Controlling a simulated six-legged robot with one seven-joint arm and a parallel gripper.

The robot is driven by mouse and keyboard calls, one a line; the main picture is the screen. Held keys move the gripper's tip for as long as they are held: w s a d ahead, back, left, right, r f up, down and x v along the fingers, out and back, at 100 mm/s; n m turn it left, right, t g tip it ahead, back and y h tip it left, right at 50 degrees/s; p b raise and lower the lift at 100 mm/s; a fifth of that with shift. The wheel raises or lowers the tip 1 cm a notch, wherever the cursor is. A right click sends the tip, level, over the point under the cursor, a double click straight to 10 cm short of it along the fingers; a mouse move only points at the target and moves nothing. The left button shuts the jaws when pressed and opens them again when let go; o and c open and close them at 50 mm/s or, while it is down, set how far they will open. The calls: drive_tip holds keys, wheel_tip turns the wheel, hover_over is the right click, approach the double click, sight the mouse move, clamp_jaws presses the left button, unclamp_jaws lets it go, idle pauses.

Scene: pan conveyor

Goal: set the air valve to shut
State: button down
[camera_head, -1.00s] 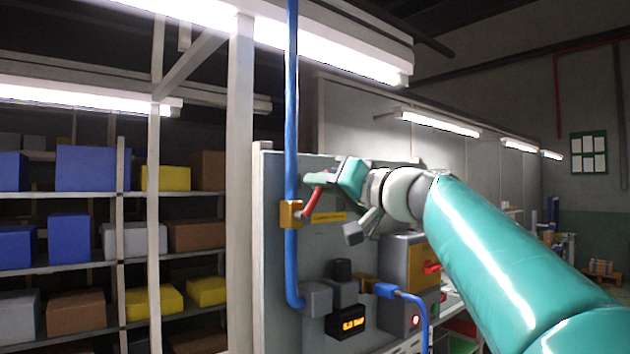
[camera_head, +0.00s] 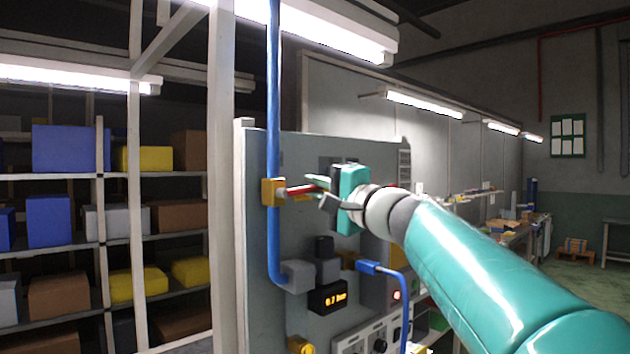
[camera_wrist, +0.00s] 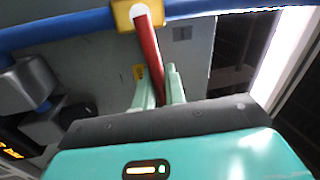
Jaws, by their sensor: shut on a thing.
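The air valve has a yellow-orange body (camera_head: 272,192) on a vertical blue pipe (camera_head: 273,110), in front of a grey panel. Its red lever (camera_head: 299,189) points right, close to level and roughly square across the pipe. My gripper (camera_head: 318,190) is shut on the lever, right of the valve body. The wrist view shows the valve body (camera_wrist: 137,14) at the top and the red lever (camera_wrist: 149,50) running down between the pale green fingers (camera_wrist: 160,88). The lever's far end is hidden by my gripper.
A black display (camera_head: 328,297) with orange digits, seemingly 0.7 bar, sits below the valve beside grey blocks (camera_head: 298,274). A blue hose (camera_head: 402,300) hangs to their right. Shelves with boxes (camera_head: 70,148) stand at left, behind a pale post (camera_head: 222,180).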

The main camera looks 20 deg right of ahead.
drive_tip(key=shift+f+m+h, duration=0.3)
drive_tip(key=shift+f+m, duration=0.15)
drive_tip(key=shift+m, duration=0.45)
drive_tip(key=c, duration=1.5)
unclamp_jaws()
drive_tip(key=shift+c, duration=0.2)
drive_tip(key=v, duration=1.3)
drive_tip(key=shift+s+d+f, duration=0.15)
drive_tip(key=shift+s+f, duration=0.1)
drive_tip(key=shift+s, duration=0.1)
